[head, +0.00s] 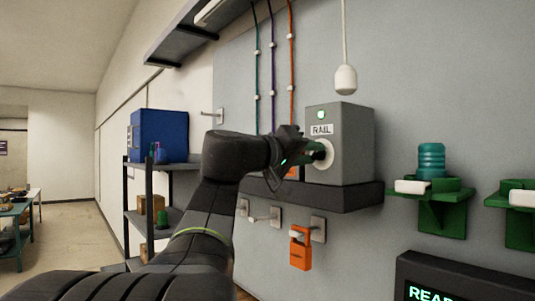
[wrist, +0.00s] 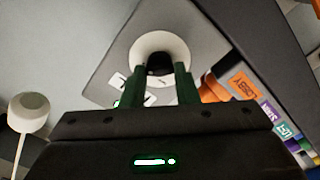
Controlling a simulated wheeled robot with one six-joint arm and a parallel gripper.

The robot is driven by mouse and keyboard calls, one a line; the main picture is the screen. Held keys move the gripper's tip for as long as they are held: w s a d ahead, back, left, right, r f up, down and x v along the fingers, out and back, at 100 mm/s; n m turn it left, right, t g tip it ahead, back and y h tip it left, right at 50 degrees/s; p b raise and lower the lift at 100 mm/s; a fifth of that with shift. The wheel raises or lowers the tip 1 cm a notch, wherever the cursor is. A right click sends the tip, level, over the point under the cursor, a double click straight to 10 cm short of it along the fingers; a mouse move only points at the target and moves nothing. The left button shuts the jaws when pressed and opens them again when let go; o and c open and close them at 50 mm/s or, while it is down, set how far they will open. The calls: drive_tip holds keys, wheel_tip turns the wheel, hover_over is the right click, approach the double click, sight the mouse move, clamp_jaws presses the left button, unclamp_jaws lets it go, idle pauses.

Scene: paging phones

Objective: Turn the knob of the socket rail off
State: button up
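The socket rail's control box (head: 351,148) is a grey box on the wall with a "RAIL" label and a lit green lamp (head: 320,114). Its knob (head: 324,155) sits on the front face, partly hidden by my gripper (head: 306,152). In the wrist view the knob (wrist: 159,66) shows as a dark grip in front of a pale round disc (wrist: 160,48). My gripper's green fingers (wrist: 160,76) stand on either side of the dark grip and seem to touch it. The wrist view is tilted relative to the box.
A dark ledge (head: 315,197) runs under the box. An orange padlock-like tag (head: 300,250) hangs on a hook below. A white pendant (head: 346,80) hangs above. Green brackets (head: 442,212) stick out at the right. A shelf with a blue box (head: 158,135) stands at the left.

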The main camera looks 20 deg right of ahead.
idle(0.3)
drive_tip(key=n, duration=0.4)
drive_tip(key=n+p, duration=0.1)
drive_tip(key=n, duration=0.3)
drive_tip(key=shift+n, duration=0.3)
drive_tip(key=n+p, duration=0.2)
drive_tip(key=n, duration=0.3)
drive_tip(key=shift+f+p, duration=0.15)
drive_tip(key=shift+p, duration=0.2)
drive_tip(key=shift+f+n+p, duration=0.15)
drive_tip(key=shift+n+p, duration=0.75)
drive_tip(key=shift+n, duration=1.2)
drive_tip(key=o, duration=1)
